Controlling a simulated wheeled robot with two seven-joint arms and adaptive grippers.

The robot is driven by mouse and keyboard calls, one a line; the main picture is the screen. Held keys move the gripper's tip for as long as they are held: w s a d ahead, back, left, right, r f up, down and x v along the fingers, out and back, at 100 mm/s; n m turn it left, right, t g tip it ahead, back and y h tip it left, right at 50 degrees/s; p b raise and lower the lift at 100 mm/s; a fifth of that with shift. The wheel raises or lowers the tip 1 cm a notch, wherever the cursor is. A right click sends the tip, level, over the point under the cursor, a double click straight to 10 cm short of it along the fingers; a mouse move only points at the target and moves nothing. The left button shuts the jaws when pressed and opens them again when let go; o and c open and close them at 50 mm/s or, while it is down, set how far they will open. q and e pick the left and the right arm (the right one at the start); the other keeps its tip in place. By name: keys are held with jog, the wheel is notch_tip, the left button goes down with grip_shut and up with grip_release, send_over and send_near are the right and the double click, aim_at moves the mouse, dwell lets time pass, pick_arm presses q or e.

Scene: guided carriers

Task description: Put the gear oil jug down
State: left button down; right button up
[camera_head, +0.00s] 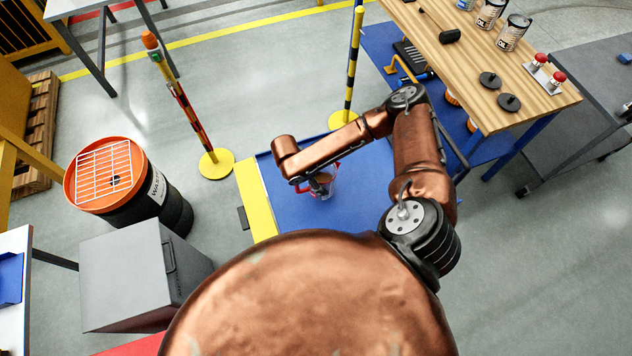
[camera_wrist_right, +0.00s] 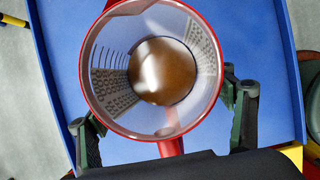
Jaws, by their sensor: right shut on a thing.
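The gear oil jug (camera_head: 327,181) is a clear jug with a red rim and handle, low over the blue carrier deck (camera_head: 272,192) in the head view. My right gripper (camera_head: 316,187) is shut on it. In the right wrist view I look down into the jug (camera_wrist_right: 104,75); brown oil lies at its bottom and printed scales show on its wall. The fingers of my right gripper (camera_wrist_right: 165,128) show on either side of the red handle. The jug looks upright; I cannot tell whether its base touches the deck. My left gripper is not in view.
A yellow strip (camera_head: 256,198) edges the deck's left side. Striped posts (camera_head: 187,112) and (camera_head: 353,60) stand beyond it. A wooden bench (camera_head: 470,50) with cans and red buttons is at right. An orange-topped drum (camera_head: 135,205) and grey box (camera_head: 135,275) are left. The deck around the jug is clear.

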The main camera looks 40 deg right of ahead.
jog(key=shift+w+a+f, duration=0.15)
jog(key=shift+w+f, duration=0.35)
jog(key=shift+f, duration=1.45)
jog(key=shift+s+f, duration=0.1)
jog(key=o, duration=1.7)
jog(key=v, duration=1.2)
